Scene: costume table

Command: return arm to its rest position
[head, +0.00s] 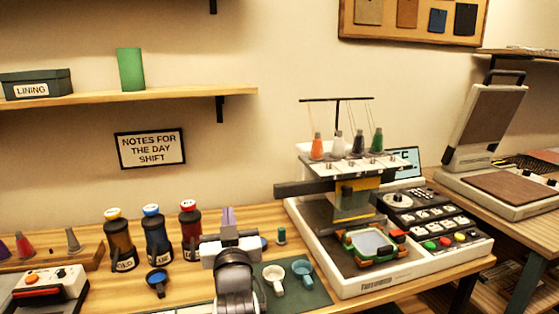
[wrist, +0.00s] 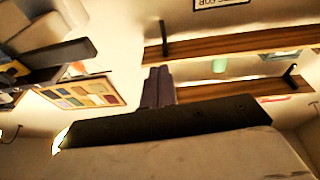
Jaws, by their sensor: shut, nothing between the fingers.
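My arm (head: 235,275) rises at the bottom middle of the head view, over the front part of the wooden table. My gripper (head: 229,215) shows just behind it as two purple-grey fingers pointing up. In the wrist view my gripper (wrist: 158,86) has its fingers side by side, shut, with nothing between them.
Brown, blue and red-topped bottles (head: 190,231) stand left of my arm. A dark mat (head: 312,297) with two small cups lies right of it, beside the embroidery machine (head: 345,225).

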